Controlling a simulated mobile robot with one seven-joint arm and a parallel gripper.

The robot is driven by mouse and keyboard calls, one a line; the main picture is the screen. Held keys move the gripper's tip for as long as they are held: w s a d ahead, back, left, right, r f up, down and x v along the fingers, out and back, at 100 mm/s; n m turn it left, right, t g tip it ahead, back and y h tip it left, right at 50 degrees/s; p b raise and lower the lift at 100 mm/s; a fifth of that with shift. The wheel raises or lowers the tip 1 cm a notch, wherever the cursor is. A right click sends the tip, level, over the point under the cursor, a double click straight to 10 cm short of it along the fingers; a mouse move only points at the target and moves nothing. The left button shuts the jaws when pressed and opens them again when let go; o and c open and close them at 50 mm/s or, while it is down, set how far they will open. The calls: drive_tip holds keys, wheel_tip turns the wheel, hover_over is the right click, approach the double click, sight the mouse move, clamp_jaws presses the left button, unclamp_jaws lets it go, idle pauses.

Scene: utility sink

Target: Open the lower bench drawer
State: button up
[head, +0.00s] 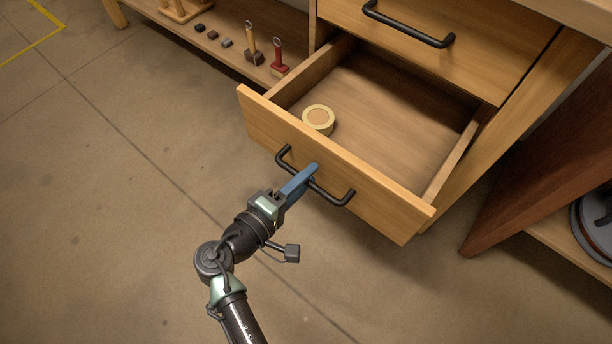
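The lower bench drawer (330,160) is pulled well out of the wooden bench, and its inside shows. A black bar handle (335,199) runs across its front. My gripper (312,172), with blue fingers, is at the middle of this handle. The fingers overlap the bar in the picture; I cannot tell whether they are closed on it. A round, pale yellow roll (318,119) lies in the drawer near its left front.
The upper drawer (470,55), with its own black handle (408,27), is above and looks shut. A low shelf (200,42) at left holds brushes and small dark blocks. A dark red-brown panel (540,165) stands at right. The floor at left is clear.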

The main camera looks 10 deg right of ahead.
drive_tip(key=shift+o, duration=0.4)
drive_tip(key=p+v, duration=0.4)
drive_tip(key=v, duration=0.9)
drive_tip(key=shift+f, duration=0.1)
